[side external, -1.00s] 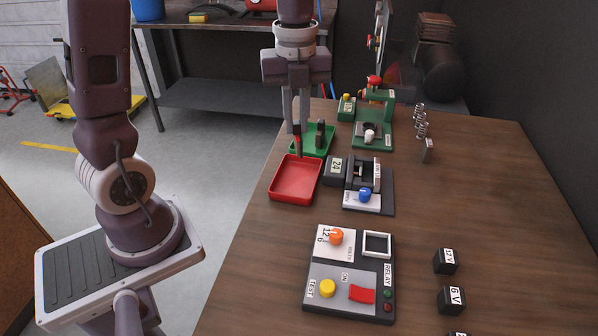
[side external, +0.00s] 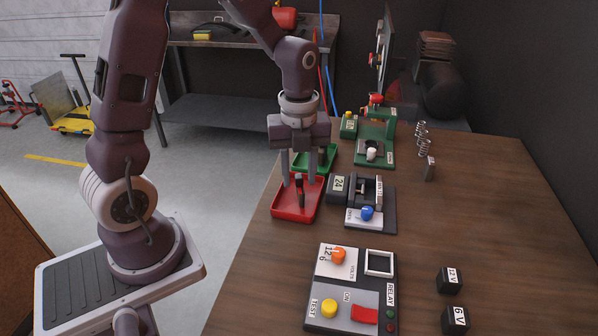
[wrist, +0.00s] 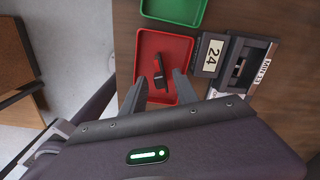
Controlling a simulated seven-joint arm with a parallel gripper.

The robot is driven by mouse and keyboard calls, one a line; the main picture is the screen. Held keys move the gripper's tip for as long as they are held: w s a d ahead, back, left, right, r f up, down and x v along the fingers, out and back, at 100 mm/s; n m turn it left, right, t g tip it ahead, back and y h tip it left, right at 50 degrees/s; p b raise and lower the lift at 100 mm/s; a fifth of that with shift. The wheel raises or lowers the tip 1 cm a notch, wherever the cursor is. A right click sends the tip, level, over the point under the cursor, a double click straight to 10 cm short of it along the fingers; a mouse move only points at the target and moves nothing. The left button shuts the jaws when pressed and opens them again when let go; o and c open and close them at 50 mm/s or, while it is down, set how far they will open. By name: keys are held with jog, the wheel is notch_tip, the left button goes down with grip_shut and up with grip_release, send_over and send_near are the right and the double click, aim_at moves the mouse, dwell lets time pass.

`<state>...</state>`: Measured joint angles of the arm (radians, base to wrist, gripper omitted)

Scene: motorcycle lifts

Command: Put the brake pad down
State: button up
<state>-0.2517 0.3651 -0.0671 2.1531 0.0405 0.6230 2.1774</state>
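The brake pad (side external: 301,192), a small dark piece, stands in the red tray (side external: 282,212). In the wrist view it also shows dark (wrist: 159,70) against the red tray floor (wrist: 146,46). My gripper (side external: 299,182) is low over the red tray, pointing down. Its fingers are spread wide, one on each side of the pad. In the wrist view there are clear gaps between the pad and both fingertips (wrist: 161,78). Another dark piece (side external: 322,155) shows in the green tray (side external: 330,166) behind, partly hidden by my gripper.
A dark block marked 24 (side external: 338,188) and a fixture with a blue knob (side external: 367,212) stand close right of the red tray. A green fixture (side external: 375,150) is farther back. A relay tester (side external: 350,290) lies in front. The table's right side has free room.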

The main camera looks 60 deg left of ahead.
aim_at(299, 176)
notch_tip(299, 176, up, 12)
jog(key=s+d+r+n+t, duration=0.1)
jog(key=s+d+n+t, duration=0.1)
jog(key=s+n, duration=0.6)
jog(key=s+d+r+n+t, duration=0.2)
jog(key=s+n, duration=0.6)
jog(key=n, duration=0.7)
jog(key=shift+s+d+t, duration=0.25)
jog(key=shift+d+t, duration=0.55)
jog(key=shift+d, duration=0.3)
